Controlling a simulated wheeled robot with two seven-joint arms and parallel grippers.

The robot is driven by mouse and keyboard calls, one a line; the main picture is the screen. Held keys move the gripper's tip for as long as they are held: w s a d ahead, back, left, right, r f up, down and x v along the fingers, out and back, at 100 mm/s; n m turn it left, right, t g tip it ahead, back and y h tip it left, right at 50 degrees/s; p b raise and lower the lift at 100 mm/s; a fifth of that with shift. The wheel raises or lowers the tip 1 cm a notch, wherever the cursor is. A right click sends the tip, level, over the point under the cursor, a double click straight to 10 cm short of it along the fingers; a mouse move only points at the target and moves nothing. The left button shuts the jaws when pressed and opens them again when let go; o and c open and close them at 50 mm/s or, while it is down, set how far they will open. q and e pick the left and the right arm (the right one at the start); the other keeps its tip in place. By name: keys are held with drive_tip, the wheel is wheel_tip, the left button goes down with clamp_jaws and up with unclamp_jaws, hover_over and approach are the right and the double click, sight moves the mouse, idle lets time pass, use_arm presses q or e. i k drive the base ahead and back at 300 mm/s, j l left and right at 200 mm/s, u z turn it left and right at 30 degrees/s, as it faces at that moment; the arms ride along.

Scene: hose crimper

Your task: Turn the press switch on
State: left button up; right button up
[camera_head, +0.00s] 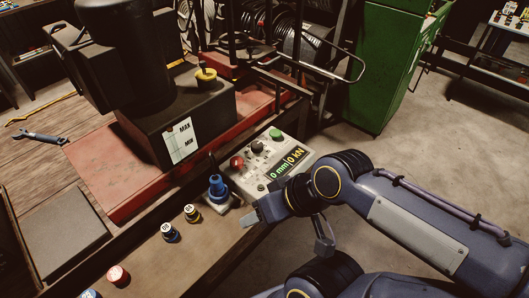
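The grey control panel (240,180) sits on the bench edge near the middle. It carries a red button (237,162), a dark knob (257,147) and a green button (276,135). I cannot tell for sure which of these is the press switch. A lit display (287,163) on it reads 0 mm and 0 kN. My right gripper (287,232) is in front of the panel's lower right corner, with its two fingers spread apart and nothing seen between them. My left gripper is out of view.
A blue-handled piece (217,187) stands just left of the panel. Several small capped dies, including a black one (170,232) and a red-topped one (118,274), stand along the bench. A black tank (160,125) sits behind. A green cabinet (388,65) stands at the back right.

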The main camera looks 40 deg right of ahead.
sight(236, 163)
drive_tip(key=z, duration=0.4)
drive_tip(key=k+l+z, duration=0.15)
drive_tip(key=z, duration=0.6)
drive_tip(key=k+l, duration=0.05)
drive_tip(key=l, duration=0.05)
